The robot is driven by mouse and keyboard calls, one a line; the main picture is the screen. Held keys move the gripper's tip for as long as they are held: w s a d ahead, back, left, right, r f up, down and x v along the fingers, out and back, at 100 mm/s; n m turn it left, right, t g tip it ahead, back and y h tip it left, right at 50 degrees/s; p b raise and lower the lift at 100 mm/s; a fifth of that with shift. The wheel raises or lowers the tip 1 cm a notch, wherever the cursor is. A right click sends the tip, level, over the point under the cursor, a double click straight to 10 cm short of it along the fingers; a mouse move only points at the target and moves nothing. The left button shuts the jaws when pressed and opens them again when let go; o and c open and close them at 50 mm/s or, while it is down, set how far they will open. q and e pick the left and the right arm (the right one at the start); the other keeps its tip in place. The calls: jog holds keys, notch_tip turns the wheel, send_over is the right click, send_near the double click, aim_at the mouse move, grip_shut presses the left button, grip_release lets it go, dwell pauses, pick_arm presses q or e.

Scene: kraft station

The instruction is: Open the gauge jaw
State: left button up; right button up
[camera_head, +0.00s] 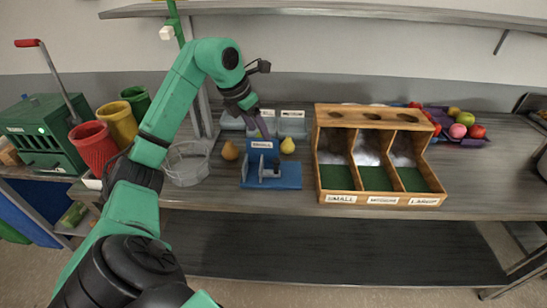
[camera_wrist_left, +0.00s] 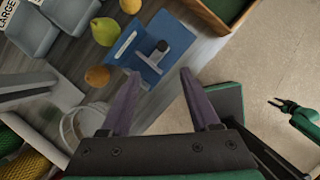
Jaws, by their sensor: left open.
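The blue gauge (camera_head: 272,182) stands on the workbench, with a low base, an upright labelled back plate and a small dark upright piece that looks like its jaw (camera_head: 276,167). In the left wrist view the gauge (camera_wrist_left: 126,45) lies ahead of the fingertips, and its grey jaw block (camera_wrist_left: 172,45) shows on the blue base. My left gripper (camera_head: 262,128) is above and behind the gauge; its purple fingers (camera_wrist_left: 160,75) are spread, with nothing between them. It appears apart from the gauge. My right gripper (camera_wrist_left: 284,106) shows small at the right of the wrist view.
A clear basket (camera_head: 186,165) stands left, grey labelled bins (camera_head: 292,128) behind. A wooden sorter (camera_head: 340,184) with three green-floored compartments stands right. Bare bench lies in front of the gauge.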

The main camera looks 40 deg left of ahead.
aim_at(276, 160)
pick_arm(q)
jog(key=p+x, duration=0.1)
jog(key=x, duration=0.5)
jog(key=p+x, duration=0.2)
jog(key=x, duration=0.5)
jog(key=shift+w+d+f, duration=0.1)
jog(key=shift+d+f, duration=0.1)
jog(key=shift+w+f, duration=0.2)
jog(key=shift+f, duration=0.35)
jog(key=c, duration=1)
jog(key=shift+r, duration=0.1)
